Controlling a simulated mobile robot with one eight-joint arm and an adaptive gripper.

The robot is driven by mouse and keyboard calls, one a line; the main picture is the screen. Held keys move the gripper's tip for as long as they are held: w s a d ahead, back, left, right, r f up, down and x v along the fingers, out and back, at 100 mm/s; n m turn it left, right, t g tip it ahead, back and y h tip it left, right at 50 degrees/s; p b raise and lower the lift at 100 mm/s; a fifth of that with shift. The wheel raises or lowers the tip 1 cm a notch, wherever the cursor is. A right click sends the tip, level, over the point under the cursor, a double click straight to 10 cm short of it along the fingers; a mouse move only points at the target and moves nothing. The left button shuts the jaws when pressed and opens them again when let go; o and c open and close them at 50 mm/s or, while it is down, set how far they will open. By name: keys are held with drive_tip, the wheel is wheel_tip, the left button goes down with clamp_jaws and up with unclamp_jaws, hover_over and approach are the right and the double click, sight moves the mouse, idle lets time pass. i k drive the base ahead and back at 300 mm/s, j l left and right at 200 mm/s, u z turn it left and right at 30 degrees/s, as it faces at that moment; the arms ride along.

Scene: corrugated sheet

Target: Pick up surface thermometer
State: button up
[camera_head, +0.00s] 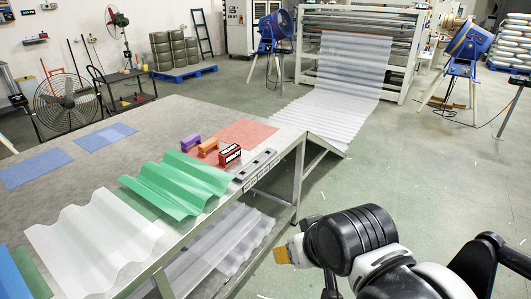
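No thing can be told for sure as the surface thermometer. Three small objects stand close together on the grey table (50,130), near its right end: a purple handle-shaped one (191,142), an orange one (208,147) and a red and black box with white markings (230,155). They are too small to read. My black and white arm fills the lower right, right of the table and well apart from these objects. A yellowish tip (282,255) shows at the arm's left end; the gripper's fingers cannot be made out.
Green (176,184) and clear (93,238) corrugated sheets lie along the table's near edge. A red sheet (247,133) and a metal strip (255,165) lie at its right end. A roller machine (350,45) with a hanging sheet stands behind.

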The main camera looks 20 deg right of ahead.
sight(227, 157)
drive_tip(key=u, duration=1.95)
drive_tip(key=z, duration=1.95)
drive_tip(key=i+l+u, duration=0.35)
drive_tip(key=i+l, duration=0.3)
drive_tip(key=i, duration=0.15)
drive_tip(key=i+l+u, duration=0.3)
drive_tip(key=i+l, duration=0.45)
drive_tip(key=l, duration=0.15)
